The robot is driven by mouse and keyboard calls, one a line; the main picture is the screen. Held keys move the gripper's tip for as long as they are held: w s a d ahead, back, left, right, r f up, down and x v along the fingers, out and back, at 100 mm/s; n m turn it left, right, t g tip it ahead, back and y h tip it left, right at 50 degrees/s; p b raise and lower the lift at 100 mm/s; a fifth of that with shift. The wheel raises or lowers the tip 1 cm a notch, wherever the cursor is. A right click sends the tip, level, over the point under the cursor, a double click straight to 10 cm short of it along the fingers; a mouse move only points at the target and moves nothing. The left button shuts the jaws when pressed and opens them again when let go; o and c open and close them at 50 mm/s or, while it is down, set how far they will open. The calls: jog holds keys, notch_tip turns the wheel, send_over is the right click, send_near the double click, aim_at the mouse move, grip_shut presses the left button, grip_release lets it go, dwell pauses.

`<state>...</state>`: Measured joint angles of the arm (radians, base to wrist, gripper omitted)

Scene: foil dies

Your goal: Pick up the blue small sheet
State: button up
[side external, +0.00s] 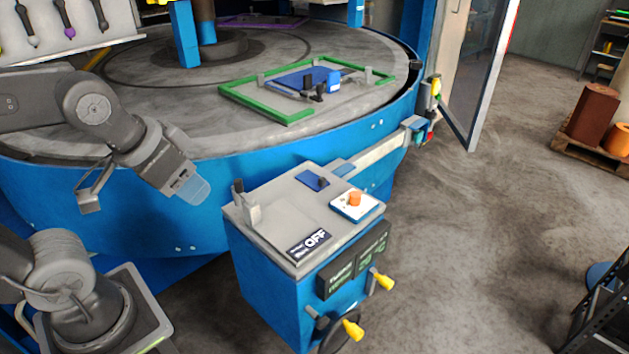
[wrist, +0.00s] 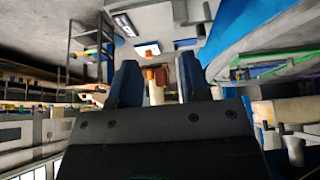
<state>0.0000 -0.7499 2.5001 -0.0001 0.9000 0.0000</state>
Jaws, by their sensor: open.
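A larger blue sheet (side external: 290,79) lies inside a green frame on the round table. My gripper (side external: 190,190) is left of the cabinet, raised and apart from both sheets, and points down to the right. In the wrist view my gripper (wrist: 158,82) has its two dark fingers spread, with nothing held between them.
The round table (side external: 150,85) with a blue rim stands behind the cabinet. The cabinet top also holds a grey upright clamp (side external: 249,209), an orange knob (side external: 355,198) and an OFF sign (side external: 309,244). Yellow-ended handles (side external: 382,279) stick out from its front.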

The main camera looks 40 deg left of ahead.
jog(key=shift+o, duration=0.4)
jog(key=w+r+n+g, duration=0.4)
jog(key=w+n, duration=0.5)
jog(key=w, duration=0.7)
jog(key=n+g, duration=0.2)
jog(key=n, duration=0.7)
send_over(322, 178)
jog(key=f, duration=1)
jog(key=w+f, duration=0.1)
jog(key=f, duration=0.6)
jog(key=s+f, duration=0.1)
jog(key=f, duration=0.1)
jog(key=shift+a, duration=0.1)
jog(key=shift+f, duration=0.6)
